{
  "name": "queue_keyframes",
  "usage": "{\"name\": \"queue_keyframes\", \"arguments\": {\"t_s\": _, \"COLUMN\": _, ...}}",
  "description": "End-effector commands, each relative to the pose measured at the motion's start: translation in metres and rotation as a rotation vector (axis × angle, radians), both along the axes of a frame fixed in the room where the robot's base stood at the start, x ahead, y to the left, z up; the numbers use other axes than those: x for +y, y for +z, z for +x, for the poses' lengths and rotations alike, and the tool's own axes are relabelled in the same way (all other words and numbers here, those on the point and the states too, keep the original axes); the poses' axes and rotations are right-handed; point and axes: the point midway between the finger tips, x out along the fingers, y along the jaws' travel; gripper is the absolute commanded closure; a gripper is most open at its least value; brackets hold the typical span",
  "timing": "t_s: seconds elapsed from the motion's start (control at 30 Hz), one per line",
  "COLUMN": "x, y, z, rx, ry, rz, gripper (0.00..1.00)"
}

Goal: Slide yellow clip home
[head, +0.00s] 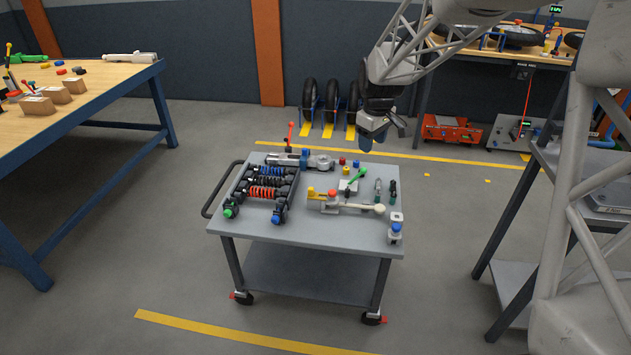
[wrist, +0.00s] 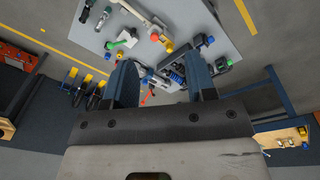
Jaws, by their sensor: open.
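A yellow piece (head: 311,192), apparently the clip, sits at the left end of a pale grey fixture (head: 325,205) on the cart top, beside a red part (head: 332,193). How far it is seated cannot be told at this size. My gripper (head: 380,133) is above and behind the cart's back right side, well apart from the clip. In the wrist view my gripper (wrist: 162,78) has its two blue fingers spread wide with nothing between them. A small yellow piece (wrist: 154,37) shows there, but I cannot tell whether it is the clip.
The grey cart (head: 265,230) also holds a rack of coil springs (head: 268,181), a green-handled lever (head: 357,175), upright tools (head: 392,190) and small coloured caps (head: 346,171). A wooden bench (head: 95,90) stands left; shelving stands right.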

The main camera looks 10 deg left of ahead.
Motion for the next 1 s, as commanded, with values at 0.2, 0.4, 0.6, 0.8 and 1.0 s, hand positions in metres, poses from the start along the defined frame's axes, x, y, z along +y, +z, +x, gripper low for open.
{"name": "queue_keyframes", "arguments": {"t_s": 0.2, "x": 0.031, "y": -0.035, "z": 0.042, "rx": 0.016, "ry": 0.103, "rz": -0.010, "gripper": 0.49}}
{"name": "queue_keyframes", "arguments": {"t_s": 0.4, "x": 0.060, "y": -0.070, "z": 0.076, "rx": 0.027, "ry": 0.197, "rz": -0.018, "gripper": 0.49}}
{"name": "queue_keyframes", "arguments": {"t_s": 0.6, "x": 0.090, "y": -0.109, "z": 0.107, "rx": 0.040, "ry": 0.293, "rz": -0.026, "gripper": 0.49}}
{"name": "queue_keyframes", "arguments": {"t_s": 0.8, "x": 0.121, "y": -0.151, "z": 0.134, "rx": 0.053, "ry": 0.388, "rz": -0.032, "gripper": 0.49}}
{"name": "queue_keyframes", "arguments": {"t_s": 1.0, "x": 0.152, "y": -0.197, "z": 0.158, "rx": 0.065, "ry": 0.482, "rz": -0.038, "gripper": 0.49}}
